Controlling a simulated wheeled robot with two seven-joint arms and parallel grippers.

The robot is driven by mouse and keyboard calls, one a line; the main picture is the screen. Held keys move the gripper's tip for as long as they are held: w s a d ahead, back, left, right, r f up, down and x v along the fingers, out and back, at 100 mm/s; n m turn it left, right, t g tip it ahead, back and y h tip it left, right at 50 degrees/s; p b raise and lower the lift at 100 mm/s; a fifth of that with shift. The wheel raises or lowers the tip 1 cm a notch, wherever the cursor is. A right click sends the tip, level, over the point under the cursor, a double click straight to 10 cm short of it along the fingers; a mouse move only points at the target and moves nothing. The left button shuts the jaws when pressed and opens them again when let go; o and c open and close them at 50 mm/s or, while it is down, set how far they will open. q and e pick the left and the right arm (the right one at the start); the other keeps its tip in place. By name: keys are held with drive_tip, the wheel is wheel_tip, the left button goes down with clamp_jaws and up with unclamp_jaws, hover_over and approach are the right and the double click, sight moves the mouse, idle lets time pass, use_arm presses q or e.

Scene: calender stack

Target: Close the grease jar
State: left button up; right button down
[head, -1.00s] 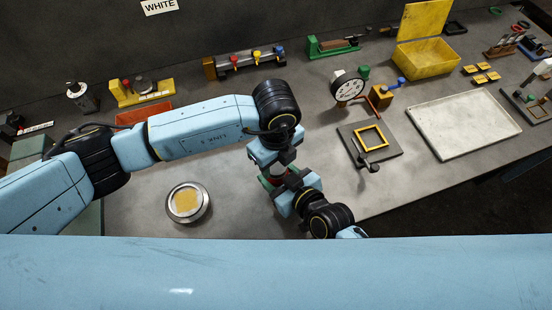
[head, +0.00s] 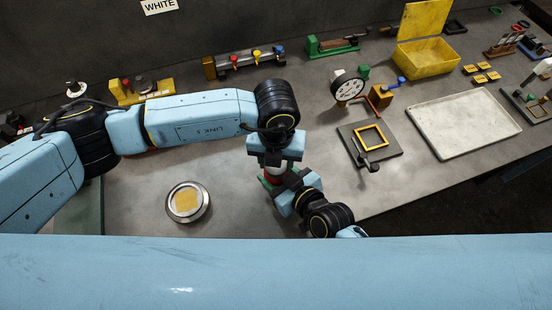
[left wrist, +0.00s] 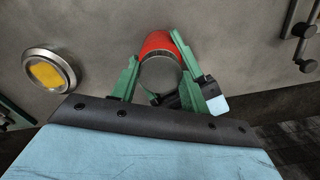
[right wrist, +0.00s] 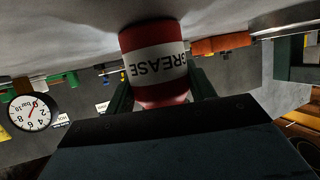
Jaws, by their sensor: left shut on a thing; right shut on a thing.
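The grease jar (right wrist: 155,42) is red with a white label reading GREASE, upside down in the right wrist view. It stands on the bench. My right gripper (right wrist: 160,92) is shut around its side. My left gripper (left wrist: 162,80) is above the jar, with its green fingers shut on either side of a grey round lid (left wrist: 160,76) at the jar's top. The jar's red side (left wrist: 158,42) shows behind the lid. I cannot tell whether the lid is fully seated. In the head view, my left gripper (head: 277,166) and right gripper (head: 279,181) meet at the jar and mostly hide it.
A round metal tin with a yellow top (head: 187,202) stands left of the jar. A dial gauge (head: 347,86) and a dark plate with a yellow frame (head: 370,139) are to the right. A white tray (head: 463,123) lies further right. Bare bench surrounds the tin.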

use_arm(q)
drive_tip(key=o, duration=1.1)
drive_tip(key=shift+r, duration=0.1)
wheel_tip(320, 180, up, 4)
drive_tip(key=shift+r, duration=0.15)
drive_tip(key=shift+c, duration=0.5)
